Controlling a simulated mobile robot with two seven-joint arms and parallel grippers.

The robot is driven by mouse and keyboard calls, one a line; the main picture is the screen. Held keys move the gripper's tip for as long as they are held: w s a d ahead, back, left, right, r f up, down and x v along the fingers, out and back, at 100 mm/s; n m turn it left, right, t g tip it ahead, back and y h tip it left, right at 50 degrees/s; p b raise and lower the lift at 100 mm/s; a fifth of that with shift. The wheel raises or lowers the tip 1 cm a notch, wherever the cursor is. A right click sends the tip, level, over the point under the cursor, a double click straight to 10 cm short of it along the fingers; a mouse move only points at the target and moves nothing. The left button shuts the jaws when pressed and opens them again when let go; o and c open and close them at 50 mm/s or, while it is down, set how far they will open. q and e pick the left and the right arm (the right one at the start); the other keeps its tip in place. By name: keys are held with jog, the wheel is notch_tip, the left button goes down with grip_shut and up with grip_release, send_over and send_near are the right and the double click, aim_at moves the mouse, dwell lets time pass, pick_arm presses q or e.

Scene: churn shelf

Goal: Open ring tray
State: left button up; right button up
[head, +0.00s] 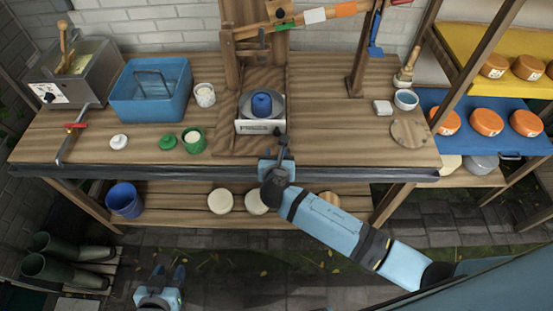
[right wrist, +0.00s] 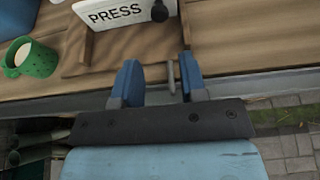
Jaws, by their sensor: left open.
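A tray with a white front panel (head: 260,127) stands in the wooden press at the middle of the bench. A blue round piece (head: 262,103) sits on it. In the right wrist view the panel (right wrist: 112,15) reads "PRESS" and has a dark knob (right wrist: 159,10) at its right end. My right gripper (head: 275,165) is at the bench's front edge, just in front of the panel and apart from it. Its fingers (right wrist: 158,80) are open, with a thin grey upright piece showing between them. My left gripper (head: 162,283) is open and empty, low in front of the bench.
A green cup (head: 194,141), a white cup (head: 205,95) and a blue tub (head: 151,90) stand left of the press. A wooden post (head: 362,60) rises to the right. A lower shelf holds a blue bucket (head: 124,199) and pale rounds. The bench right of the press is mostly clear.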

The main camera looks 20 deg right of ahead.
jog(key=shift+v, duration=1.25)
jog(key=s+d+f+m+g+y, duration=0.1)
jog(key=s+f+m+g+y, duration=0.35)
jog(key=s+m, duration=0.85)
jog(key=s+d+m+t+y, duration=0.1)
jog(key=s+d+m, duration=0.2)
jog(key=m, duration=0.5)
jog(key=s+d+f+m+t+y, duration=0.1)
jog(key=s+d+m, duration=0.1)
jog(key=s+m, duration=0.3)
jog(key=m, duration=0.3)
jog(key=shift+s+d+m, duration=0.35)
jog(key=shift+d+m, duration=0.05)
